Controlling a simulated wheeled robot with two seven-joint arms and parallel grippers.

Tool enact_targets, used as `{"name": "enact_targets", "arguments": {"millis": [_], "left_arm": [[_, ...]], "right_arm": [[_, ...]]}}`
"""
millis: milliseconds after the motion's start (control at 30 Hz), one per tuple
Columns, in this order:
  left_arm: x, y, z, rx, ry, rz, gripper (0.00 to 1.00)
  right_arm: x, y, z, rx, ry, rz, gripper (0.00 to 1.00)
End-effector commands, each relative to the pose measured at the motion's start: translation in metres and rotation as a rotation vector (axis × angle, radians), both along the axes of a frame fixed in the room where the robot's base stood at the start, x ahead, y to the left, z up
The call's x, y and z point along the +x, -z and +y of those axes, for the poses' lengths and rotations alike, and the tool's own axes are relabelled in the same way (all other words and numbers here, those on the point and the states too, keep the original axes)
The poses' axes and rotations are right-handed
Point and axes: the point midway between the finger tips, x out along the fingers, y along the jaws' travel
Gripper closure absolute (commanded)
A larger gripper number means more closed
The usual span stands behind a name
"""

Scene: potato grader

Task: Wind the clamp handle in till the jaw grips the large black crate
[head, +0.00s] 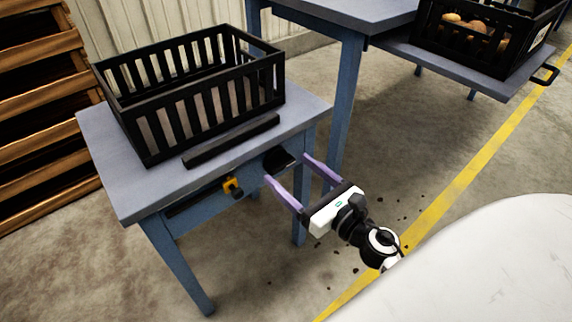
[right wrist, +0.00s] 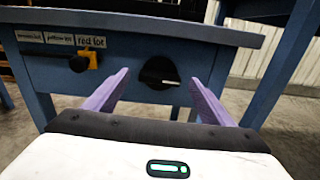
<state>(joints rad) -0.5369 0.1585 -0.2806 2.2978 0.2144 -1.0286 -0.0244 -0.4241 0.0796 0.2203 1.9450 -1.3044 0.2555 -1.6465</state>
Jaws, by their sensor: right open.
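The large black crate (head: 215,84) stands empty on a blue-grey table. The clamp jaw, a long black bar (head: 232,140), lies along the crate's front side with what looks like a narrow gap between them. The clamp handle, a dark round knob (head: 280,160), is on the table's front panel. It also shows in the right wrist view (right wrist: 158,73), with a light mark on its face. My right gripper (head: 287,169) is open and empty, its purple fingers pointing at the panel on either side of the handle. I cannot tell whether they touch it. My left gripper is out of view.
A yellow selector (head: 232,186) sits left of the handle, under lot labels (right wrist: 60,39). Another blue table (head: 345,12) stands behind, with a black crate of potatoes (head: 460,36) on its right. Wooden pallets (head: 40,100) are stacked at left. The floor in front is open.

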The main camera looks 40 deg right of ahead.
Motion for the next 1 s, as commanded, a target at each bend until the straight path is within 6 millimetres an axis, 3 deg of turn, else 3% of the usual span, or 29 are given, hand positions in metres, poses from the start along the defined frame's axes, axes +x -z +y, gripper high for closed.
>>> {"name": "enact_targets", "arguments": {"millis": [200,533,800,1000], "left_arm": [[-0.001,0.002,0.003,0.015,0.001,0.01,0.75],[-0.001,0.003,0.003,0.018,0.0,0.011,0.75],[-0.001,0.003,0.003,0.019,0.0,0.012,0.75],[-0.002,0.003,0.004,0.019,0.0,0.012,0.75]], "right_arm": [[0.024,0.0,0.002,0.001,0.0,0.0,0.23],[0.028,0.0,0.002,0.001,0.001,0.001,0.23],[0.028,0.0,0.002,0.002,0.001,0.0,0.65],[0.028,0.0,0.002,0.015,0.001,0.002,0.65]]}}
